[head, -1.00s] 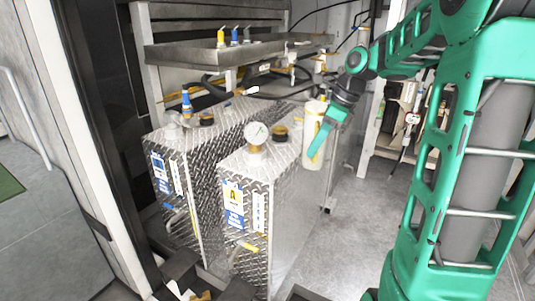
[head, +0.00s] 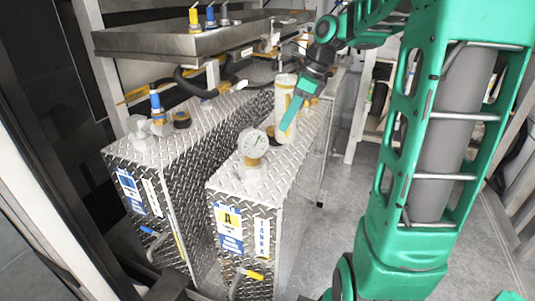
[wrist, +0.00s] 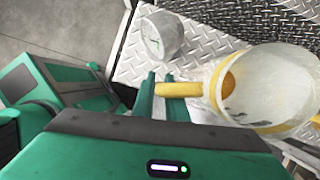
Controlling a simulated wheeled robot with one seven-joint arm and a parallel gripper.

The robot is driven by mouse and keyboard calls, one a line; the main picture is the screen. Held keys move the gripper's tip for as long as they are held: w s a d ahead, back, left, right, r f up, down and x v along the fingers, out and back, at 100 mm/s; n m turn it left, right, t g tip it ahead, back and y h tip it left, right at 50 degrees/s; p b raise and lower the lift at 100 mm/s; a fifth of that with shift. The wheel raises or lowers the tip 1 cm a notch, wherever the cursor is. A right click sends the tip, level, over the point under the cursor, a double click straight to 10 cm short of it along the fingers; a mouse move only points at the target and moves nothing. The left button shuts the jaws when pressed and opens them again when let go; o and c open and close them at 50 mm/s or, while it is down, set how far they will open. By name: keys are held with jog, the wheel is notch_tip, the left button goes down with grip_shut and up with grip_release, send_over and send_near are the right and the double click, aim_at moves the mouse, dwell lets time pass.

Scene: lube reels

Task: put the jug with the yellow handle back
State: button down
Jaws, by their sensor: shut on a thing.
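My gripper (head: 288,122) is shut on the yellow handle (wrist: 180,89) of a tall whitish jug (head: 285,92). In the wrist view the jug (wrist: 270,80) is to the right of the fingers, with its round open mouth facing the camera. An orange-yellow shape shows inside its outline; I cannot tell whether it is in the jug or seen through it. In the head view the jug is upright, in front of the far part of the right tread-plate tank (head: 235,195). Whether its base touches the tank is unclear.
A round gauge (head: 253,144) stands on the right tank's near end. The left tank (head: 140,170) carries a blue-topped fitting (head: 156,105). A steel shelf (head: 160,42) above holds yellow, blue and grey spouted items. Black hoses run behind. Grey floor is free to the right.

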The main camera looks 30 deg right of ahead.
jog(key=shift+w+f, duration=0.1)
jog(key=shift+w, duration=0.25)
notch_tip(320, 180, down, 10)
jog(key=shift+w+a, duration=0.2)
jog(key=c, duration=1.8)
grip_release()
jog(key=shift+o, duration=0.2)
jog(key=shift+s, duration=0.1)
